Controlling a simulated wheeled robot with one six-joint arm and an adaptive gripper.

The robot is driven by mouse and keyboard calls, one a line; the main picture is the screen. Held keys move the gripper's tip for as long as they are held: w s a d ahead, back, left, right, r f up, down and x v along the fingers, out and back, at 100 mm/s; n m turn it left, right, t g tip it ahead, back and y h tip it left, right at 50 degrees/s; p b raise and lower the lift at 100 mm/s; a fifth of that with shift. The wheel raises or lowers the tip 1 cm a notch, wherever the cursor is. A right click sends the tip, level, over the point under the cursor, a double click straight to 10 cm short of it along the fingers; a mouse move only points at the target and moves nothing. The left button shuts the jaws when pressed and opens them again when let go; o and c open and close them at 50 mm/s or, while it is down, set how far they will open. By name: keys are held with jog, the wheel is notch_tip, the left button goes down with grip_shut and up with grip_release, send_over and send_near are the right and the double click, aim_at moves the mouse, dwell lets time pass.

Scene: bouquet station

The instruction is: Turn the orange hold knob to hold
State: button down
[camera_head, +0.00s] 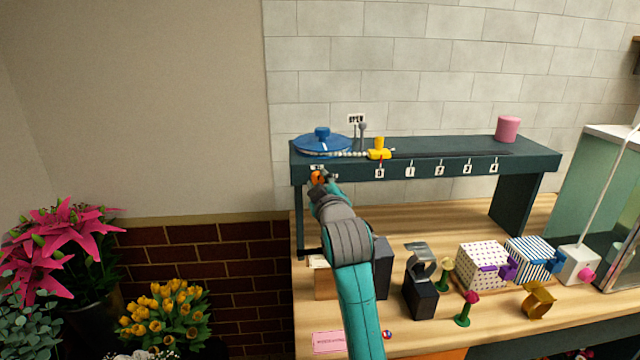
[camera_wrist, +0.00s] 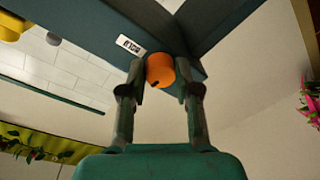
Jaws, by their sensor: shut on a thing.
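The orange hold knob (camera_head: 318,177) sits on the front face of the dark green raised shelf (camera_head: 430,172), near its left end. In the wrist view the knob (camera_wrist: 160,70) is round, with a small dark mark on its lower edge. My gripper (camera_wrist: 161,78) has one finger on each side of the knob and is shut on it. A small white label with dark lettering (camera_wrist: 130,46) is on the shelf face beside the knob. In the head view my gripper (camera_head: 320,184) partly covers the knob.
On the shelf are a blue round lid-like disc (camera_head: 322,141), a yellow slider (camera_head: 379,152) by numbered tags, and a pink cylinder (camera_head: 508,128). Below, the wooden table holds a dark stand (camera_head: 420,297), patterned boxes (camera_head: 482,266) and small knobs. Flowers stand at left.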

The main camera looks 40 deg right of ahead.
jog(key=shift+w+a+f+m+h, duration=0.1)
jog(key=shift+m+h, duration=0.35)
jog(key=shift+m, duration=4.15)
jog(key=shift+a+f+m+h, duration=0.1)
jog(key=shift+m+h, duration=0.35)
jog(key=shift+m, duration=4.15)
jog(key=c, duration=0.8)
grip_release()
jog(key=v, duration=1.2)
jog(key=shift+r, duration=0.1)
